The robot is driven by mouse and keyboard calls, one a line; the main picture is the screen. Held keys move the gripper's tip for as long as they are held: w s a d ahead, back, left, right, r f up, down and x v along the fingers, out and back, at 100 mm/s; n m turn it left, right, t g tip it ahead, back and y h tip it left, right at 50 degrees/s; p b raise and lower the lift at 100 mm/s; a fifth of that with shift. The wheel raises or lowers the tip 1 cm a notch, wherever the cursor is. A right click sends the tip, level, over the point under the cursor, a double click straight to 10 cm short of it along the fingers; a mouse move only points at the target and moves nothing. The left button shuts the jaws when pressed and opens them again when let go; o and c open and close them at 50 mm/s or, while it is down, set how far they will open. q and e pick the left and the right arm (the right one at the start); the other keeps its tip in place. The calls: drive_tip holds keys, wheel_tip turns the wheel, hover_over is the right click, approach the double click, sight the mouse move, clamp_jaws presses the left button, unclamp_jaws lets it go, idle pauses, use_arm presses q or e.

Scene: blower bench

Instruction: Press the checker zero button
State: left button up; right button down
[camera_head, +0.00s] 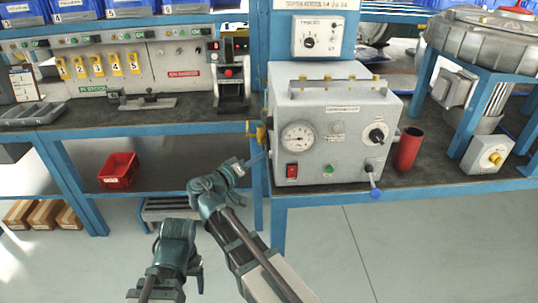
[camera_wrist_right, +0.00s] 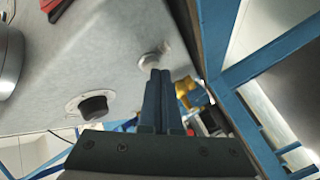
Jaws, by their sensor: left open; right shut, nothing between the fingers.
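The grey checker box (camera_head: 330,112) stands on the right bench with a round gauge (camera_head: 298,136), a red switch (camera_head: 292,171) and a green button (camera_head: 328,168) on its front. My right gripper (camera_head: 259,158) is shut and empty at the box's left edge. In the right wrist view its fingertips (camera_wrist_right: 164,74) are close to a small silver round button (camera_wrist_right: 150,62) on a grey panel; I cannot tell if they touch. A black knob (camera_wrist_right: 93,107) is beside it. No zero label is readable. My left gripper (camera_head: 197,271) is low, away from the benches, its fingers barely visible.
A blue-tipped lever (camera_head: 374,184) sticks out from the box's front. A red cylinder (camera_head: 408,149) stands right of the box. A yellow fitting (camera_head: 256,131) is close to my right gripper. A blue bench post (camera_head: 259,70) rises behind. The floor in front is clear.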

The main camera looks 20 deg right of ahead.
drive_tip(key=shift+d, duration=0.2)
drive_tip(key=shift+a, duration=0.1)
idle(0.4)
drive_tip(key=shift+w+a, duration=0.15)
drive_tip(key=shift+a, duration=0.5)
